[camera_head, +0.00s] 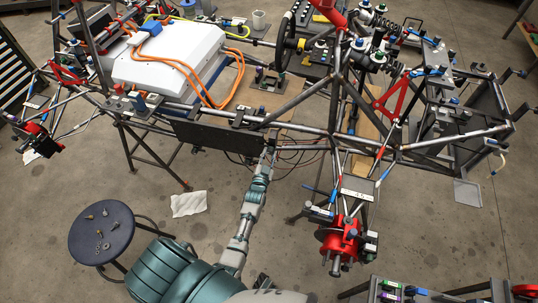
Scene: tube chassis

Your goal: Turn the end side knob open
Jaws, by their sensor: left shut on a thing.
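The tube chassis (300,132) spans the view on stands. My left gripper (270,143) is at its near lower rail, by the right end of a dark flat panel (215,136). The left gripper is shut on a small part at the rail. This part seems to be the knob, but the fingers hide it and it is too small to make out its shape or how far it is turned. My left arm reaches up to it from the bottom of the view. My right gripper is not in view.
A white battery box (170,55) with orange cables sits on the chassis. A red hub (338,240) sticks out at the near right. A round stool (102,233) with small hardware stands at left. Thin cables (300,150) hang beside the gripper.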

